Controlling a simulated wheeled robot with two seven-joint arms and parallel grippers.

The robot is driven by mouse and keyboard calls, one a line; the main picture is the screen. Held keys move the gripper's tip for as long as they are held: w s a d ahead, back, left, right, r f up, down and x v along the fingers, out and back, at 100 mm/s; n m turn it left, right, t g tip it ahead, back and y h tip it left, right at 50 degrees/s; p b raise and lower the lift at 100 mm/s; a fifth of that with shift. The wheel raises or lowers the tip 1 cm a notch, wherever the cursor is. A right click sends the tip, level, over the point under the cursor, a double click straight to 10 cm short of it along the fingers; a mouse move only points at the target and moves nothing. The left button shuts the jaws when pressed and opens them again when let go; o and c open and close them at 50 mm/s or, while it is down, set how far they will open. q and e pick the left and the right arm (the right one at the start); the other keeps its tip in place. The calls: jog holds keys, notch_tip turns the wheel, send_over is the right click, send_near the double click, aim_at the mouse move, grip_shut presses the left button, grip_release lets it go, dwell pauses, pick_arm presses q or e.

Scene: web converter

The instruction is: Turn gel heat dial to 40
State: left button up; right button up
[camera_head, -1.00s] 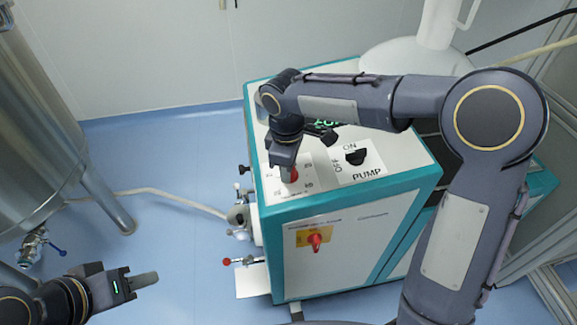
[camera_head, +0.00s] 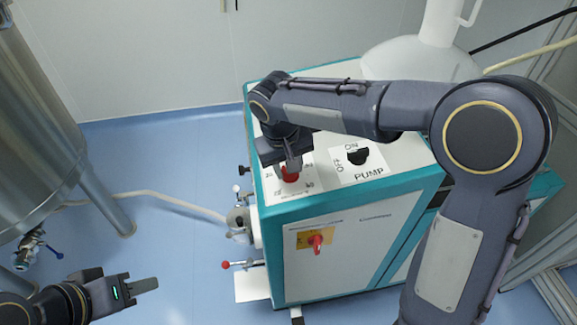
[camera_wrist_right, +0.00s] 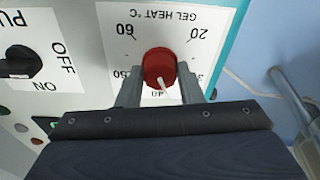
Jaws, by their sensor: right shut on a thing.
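The gel heat dial is a red knob (camera_wrist_right: 159,66) on a white plate (camera_wrist_right: 190,15) marked GEL HEAT °C. In the right wrist view the plate appears upside down, and the knob's white pointer points down, close to the 40 mark and slightly to its right. My right gripper (camera_wrist_right: 160,88) is shut on the knob, one finger on each side. In the head view the red knob (camera_head: 289,175) shows beneath the right gripper (camera_head: 292,163). My left gripper (camera_head: 143,286) is away at lower left, touching nothing; its finger opening cannot be made out.
The black pump switch (camera_head: 357,157) sits beside the dial plate on the teal-edged machine (camera_head: 345,213). A red switch on a yellow plate (camera_head: 316,240) is on its front. A steel tank (camera_head: 40,130) stands at left, with a hose (camera_head: 165,200) on the blue floor.

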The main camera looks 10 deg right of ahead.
jog(key=shift+m+h, duration=0.3)
jog(key=shift+m, duration=1.9)
jog(key=o, duration=1)
jog(key=shift+c, duration=0.2)
jog(key=v, duration=0.7)
jog(key=shift+r, duration=0.4)
jog(key=shift+a, duration=0.15)
